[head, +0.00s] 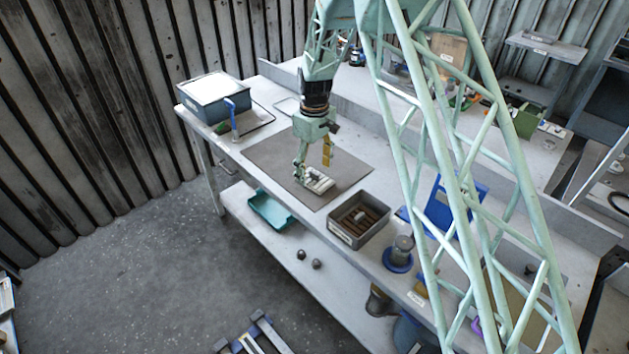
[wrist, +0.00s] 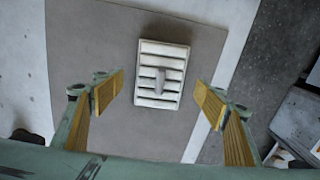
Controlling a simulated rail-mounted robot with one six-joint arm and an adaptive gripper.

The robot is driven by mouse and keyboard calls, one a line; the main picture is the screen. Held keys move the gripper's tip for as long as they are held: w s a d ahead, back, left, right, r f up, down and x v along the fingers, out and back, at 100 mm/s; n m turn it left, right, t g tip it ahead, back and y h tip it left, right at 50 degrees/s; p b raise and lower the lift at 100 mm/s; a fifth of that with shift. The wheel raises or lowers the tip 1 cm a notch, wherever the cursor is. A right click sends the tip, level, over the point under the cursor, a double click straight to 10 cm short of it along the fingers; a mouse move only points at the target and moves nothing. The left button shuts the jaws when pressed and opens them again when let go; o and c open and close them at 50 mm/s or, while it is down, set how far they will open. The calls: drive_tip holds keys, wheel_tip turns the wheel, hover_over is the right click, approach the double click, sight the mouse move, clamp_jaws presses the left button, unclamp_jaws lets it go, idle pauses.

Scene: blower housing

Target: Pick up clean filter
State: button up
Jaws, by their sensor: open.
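The clean filter (head: 318,183) is a small white slatted rectangle lying flat on the dark grey mat (head: 268,160) on the workbench. My gripper (head: 313,170) is just above the filter in the head view. In the wrist view my gripper (wrist: 160,92) is open, with its yellow-padded fingers apart to the left and right of the filter's near end. Nothing is between the fingers' grip.
A grey box (head: 360,219) with brown pieces stands right of the mat. A grey bin (head: 212,98) with white contents stands at the bench's far left. A blue-based cylinder (head: 400,253) stands further right. A teal tray (head: 270,210) lies on the lower shelf. The mat around the filter is clear.

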sight(315, 173)
drive_tip(key=shift+f, duration=1.3)
drive_tip(key=shift+c, duration=0.3)
drive_tip(key=c, duration=0.9)
drive_tip(key=shift+r, duration=0.1)
drive_tip(key=shift+r, duration=4.9)
